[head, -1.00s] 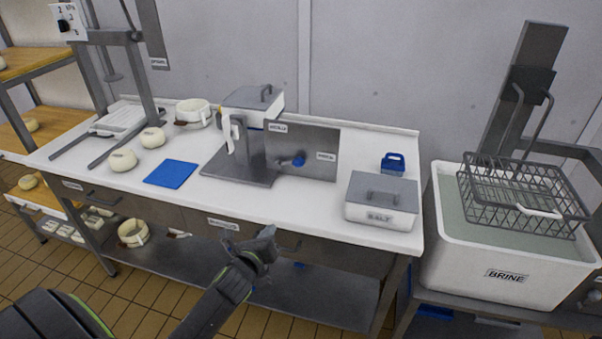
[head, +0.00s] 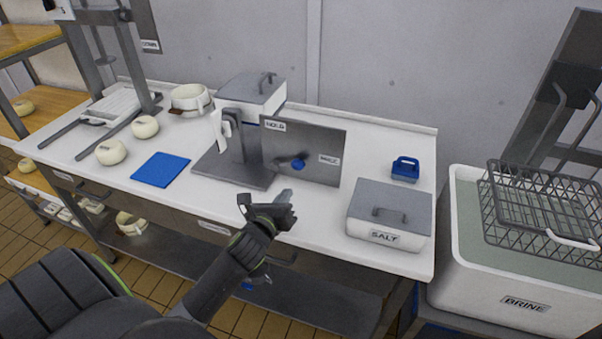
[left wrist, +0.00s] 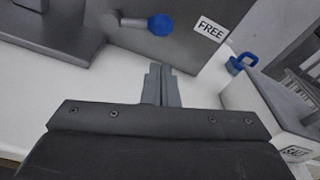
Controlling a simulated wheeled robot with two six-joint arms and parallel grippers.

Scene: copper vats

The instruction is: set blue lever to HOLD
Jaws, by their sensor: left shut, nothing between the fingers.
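The blue lever (head: 298,164) is on the grey upright plate (head: 325,145) of the machine in the middle of the table. Its grey arm points right, with the blue knob toward the FREE label (head: 329,159). The HOLD label (head: 275,125) sits higher, near the plate's top left. The left wrist view shows the blue knob (left wrist: 160,25) and the FREE label (left wrist: 210,28) just right of it. My left gripper (head: 286,196) is shut and empty, in front of the plate and apart from the lever; its fingers (left wrist: 161,85) show below the knob in the wrist view. My right gripper is not in view.
A white SALT box (head: 388,219) with a grey lid stands to the right of the plate, with a blue handled item (head: 405,168) behind it. A blue mat (head: 160,169) and white cheeses lie to the left. The BRINE tub (head: 527,300) is at far right.

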